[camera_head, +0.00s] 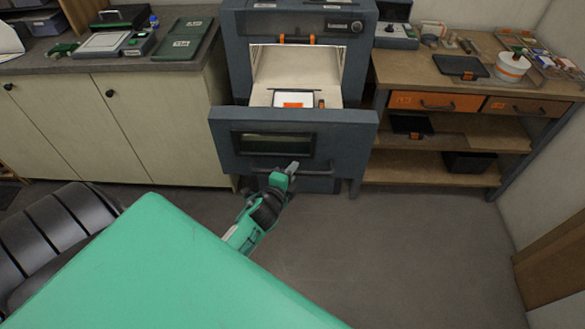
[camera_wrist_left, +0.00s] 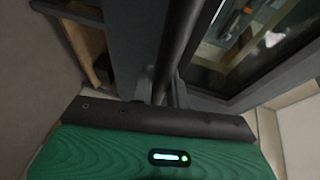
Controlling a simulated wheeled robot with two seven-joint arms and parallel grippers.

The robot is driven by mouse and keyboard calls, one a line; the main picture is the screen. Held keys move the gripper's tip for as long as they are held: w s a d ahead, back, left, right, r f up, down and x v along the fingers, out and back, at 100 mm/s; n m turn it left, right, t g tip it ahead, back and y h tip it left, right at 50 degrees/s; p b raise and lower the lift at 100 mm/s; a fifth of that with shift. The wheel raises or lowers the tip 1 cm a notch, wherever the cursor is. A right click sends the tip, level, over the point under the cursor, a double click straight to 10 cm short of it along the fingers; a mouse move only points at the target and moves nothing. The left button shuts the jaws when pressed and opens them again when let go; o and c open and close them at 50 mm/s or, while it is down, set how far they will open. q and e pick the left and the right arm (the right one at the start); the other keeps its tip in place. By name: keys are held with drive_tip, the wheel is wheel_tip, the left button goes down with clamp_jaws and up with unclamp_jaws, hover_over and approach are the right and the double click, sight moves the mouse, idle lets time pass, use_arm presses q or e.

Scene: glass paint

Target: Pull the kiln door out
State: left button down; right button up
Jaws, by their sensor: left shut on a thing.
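The blue-grey kiln (camera_head: 300,22) stands between the counter and the wooden bench in the head view. Its door (camera_head: 345,135) is pulled out in front of the lit chamber and stands upright, with a dark window (camera_head: 272,144). A white tray with an orange mark (camera_head: 293,100) sits inside behind the door. My left gripper (camera_head: 290,168) is at the door's handle bar (camera_head: 262,168) and shut on it. In the left wrist view the dark bar (camera_wrist_left: 180,45) runs down to the gripper, whose fingertips are hidden. My right gripper is not in view.
A counter (camera_head: 100,62) with cabinets is at the left. A wooden bench (camera_head: 515,85) with orange drawers and shelves stands at the right, holding a white round pot (camera_head: 512,68). The floor (camera_head: 400,245) in front of the kiln is clear.

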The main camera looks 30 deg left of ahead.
use_arm(q)
drive_tip(key=c, duration=1.4)
unclamp_jaws()
drive_tip(key=shift+o, duration=0.2)
drive_tip(key=shift+s, duration=0.1)
drive_tip(key=shift+s, duration=0.25)
drive_tip(key=b+v, duration=0.3)
drive_tip(key=v, duration=1)
drive_tip(key=shift+s+r, duration=0.1)
